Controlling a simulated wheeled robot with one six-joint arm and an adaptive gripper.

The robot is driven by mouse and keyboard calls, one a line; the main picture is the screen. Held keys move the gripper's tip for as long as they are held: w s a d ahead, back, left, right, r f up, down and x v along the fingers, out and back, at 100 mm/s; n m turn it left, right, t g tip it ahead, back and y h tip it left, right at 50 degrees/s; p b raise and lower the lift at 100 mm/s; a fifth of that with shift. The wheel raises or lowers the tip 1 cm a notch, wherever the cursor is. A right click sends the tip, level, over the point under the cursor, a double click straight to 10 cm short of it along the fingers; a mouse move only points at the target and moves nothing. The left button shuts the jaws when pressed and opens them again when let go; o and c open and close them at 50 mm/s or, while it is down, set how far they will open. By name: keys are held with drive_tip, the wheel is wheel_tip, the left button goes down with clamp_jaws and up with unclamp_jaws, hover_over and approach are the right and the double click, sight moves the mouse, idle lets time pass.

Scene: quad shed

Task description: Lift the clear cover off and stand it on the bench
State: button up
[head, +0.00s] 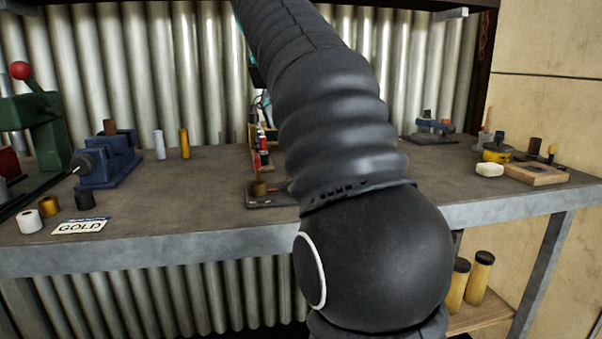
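I cannot make out the clear cover; the arm blocks the middle of the picture. The bench (205,200) is a grey worktop in front of a corrugated wall. My arm in its black sleeve rises across the centre and leaves through the top edge. My gripper is not in view. Just left of the arm, a dark plate (290,199) with a small brass piece (259,188) on it lies on the bench, partly hidden. A teal part shows beside the arm higher up; I cannot tell what it is.
A blue vice (108,163), a green press (38,125), a GOLD card (81,227) and small cylinders occupy the left. A wooden block (536,174), a white block (489,170) and a yellow tin (497,152) stand right. Bare bench lies left of centre.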

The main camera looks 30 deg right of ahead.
drive_tip(key=x, duration=0.8)
drive_tip(key=shift+s+d+f, duration=0.25)
drive_tip(key=shift+f, duration=0.05)
drive_tip(key=shift+w+d+f, duration=0.15)
drive_tip(key=shift+d+f, duration=0.1)
drive_tip(key=shift+f, duration=0.35)
drive_tip(key=c, duration=0.9)
